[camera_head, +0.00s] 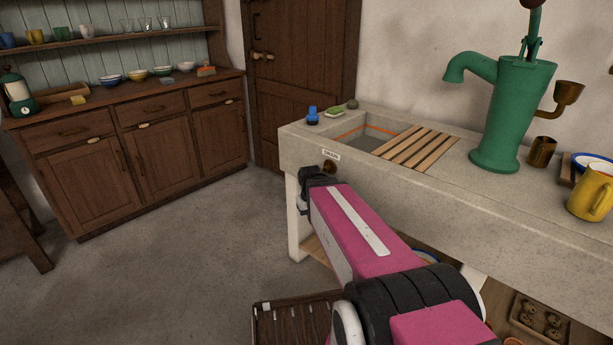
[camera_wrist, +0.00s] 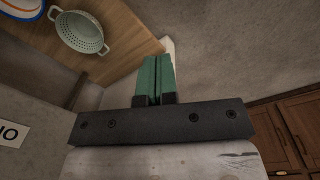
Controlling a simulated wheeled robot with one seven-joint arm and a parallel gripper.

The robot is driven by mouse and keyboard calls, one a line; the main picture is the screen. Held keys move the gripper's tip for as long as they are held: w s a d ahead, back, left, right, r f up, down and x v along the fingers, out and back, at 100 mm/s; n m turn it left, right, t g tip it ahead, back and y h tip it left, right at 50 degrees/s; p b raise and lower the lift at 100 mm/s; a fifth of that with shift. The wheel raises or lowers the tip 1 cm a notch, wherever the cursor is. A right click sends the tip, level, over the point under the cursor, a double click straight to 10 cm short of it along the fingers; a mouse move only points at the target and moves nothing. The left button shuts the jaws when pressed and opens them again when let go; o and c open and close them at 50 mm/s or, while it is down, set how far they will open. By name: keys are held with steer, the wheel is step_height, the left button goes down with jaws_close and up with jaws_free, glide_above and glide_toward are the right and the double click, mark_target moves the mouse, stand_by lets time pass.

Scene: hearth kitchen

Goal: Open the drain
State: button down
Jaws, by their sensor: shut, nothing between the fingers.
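The stone sink (camera_head: 300,143) has a small white label (camera_head: 331,155) on its front that appears to read DRAIN. A round brown knob (camera_head: 329,167) sits just below the label, partly behind my gripper. My gripper (camera_head: 314,174) is at the sink's front left corner, close to the knob in the head view; whether it touches is unclear. In the wrist view, the green fingers of my gripper (camera_wrist: 157,64) are together with nothing between them. The knob does not show clearly there.
A slatted wooden rack (camera_head: 418,146) covers part of the basin. A green pump (camera_head: 506,115) and a yellow mug (camera_head: 591,193) stand on the right. A colander (camera_wrist: 80,32) lies on a wooden shelf (camera_wrist: 125,35).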

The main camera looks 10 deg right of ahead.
steer(key=w+a+r+n, duration=0.2)
steer(key=w+r, duration=0.6)
steer(key=r, duration=0.2)
steer(key=w+a+r+n+h, duration=0.1)
steer(key=w+r+n, duration=0.2)
steer(key=w+r, duration=0.4)
step_height(320, 180, up, 4)
steer(key=shift+w+a+f+h, duration=0.1)
steer(key=shift+w+a+h, duration=0.2)
steer(key=shift+w+a, duration=0.1)
steer(key=d+f, duration=0.5)
steer(key=f, duration=0.7)
steer(key=shift+s, duration=0.4)
steer(key=shift+d+f, duration=0.1)
